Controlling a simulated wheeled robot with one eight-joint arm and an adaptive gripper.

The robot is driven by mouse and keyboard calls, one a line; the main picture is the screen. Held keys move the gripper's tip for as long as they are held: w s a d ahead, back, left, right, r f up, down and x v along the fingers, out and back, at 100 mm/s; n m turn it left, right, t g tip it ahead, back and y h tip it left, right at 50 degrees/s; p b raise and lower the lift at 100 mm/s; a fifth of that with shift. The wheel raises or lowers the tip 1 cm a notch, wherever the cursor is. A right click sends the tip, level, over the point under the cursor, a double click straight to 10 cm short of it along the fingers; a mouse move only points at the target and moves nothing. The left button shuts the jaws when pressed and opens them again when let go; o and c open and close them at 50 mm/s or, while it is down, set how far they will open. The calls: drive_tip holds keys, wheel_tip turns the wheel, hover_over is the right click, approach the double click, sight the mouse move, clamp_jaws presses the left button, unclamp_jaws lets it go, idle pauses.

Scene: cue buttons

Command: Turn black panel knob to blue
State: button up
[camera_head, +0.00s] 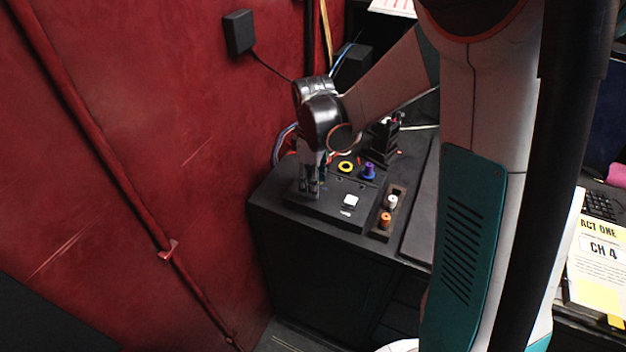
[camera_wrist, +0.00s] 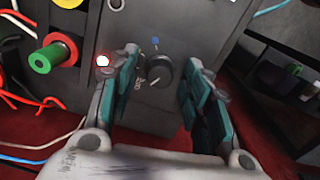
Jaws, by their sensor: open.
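The black panel knob (camera_wrist: 158,70) shows in the wrist view on a dark panel. A blue dot (camera_wrist: 155,41) is on the panel just above it. A white dot with a reddish rim (camera_wrist: 103,60) lies to the left, close to the left finger. The knob has a small pale mark at its lower left, too small to read surely. My gripper (camera_wrist: 161,66) is open, one finger on each side of the knob, with visible gaps. In the head view my gripper (camera_head: 311,188) reaches down at the panel's left end and hides the knob.
The dark panel box (camera_head: 338,213) also bears a yellow ring (camera_head: 346,166), a purple-blue knob (camera_head: 369,171) and a white button (camera_head: 351,201). A tray right of it holds white (camera_head: 391,202) and orange (camera_head: 385,219) pieces. A red wall (camera_head: 150,130) stands close at left. Cables lie behind.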

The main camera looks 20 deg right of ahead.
clamp_jaws()
drive_tip(key=shift+m, duration=0.3)
drive_tip(key=m, duration=0.9)
drive_tip(key=shift+a+m, duration=0.1)
drive_tip(key=shift+m, duration=0.3)
drive_tip(key=m, duration=0.3)
drive_tip(key=shift+m, duration=0.4)
drive_tip(key=m, duration=0.3)
drive_tip(key=shift+m, duration=0.3)
drive_tip(key=m, duration=0.6)
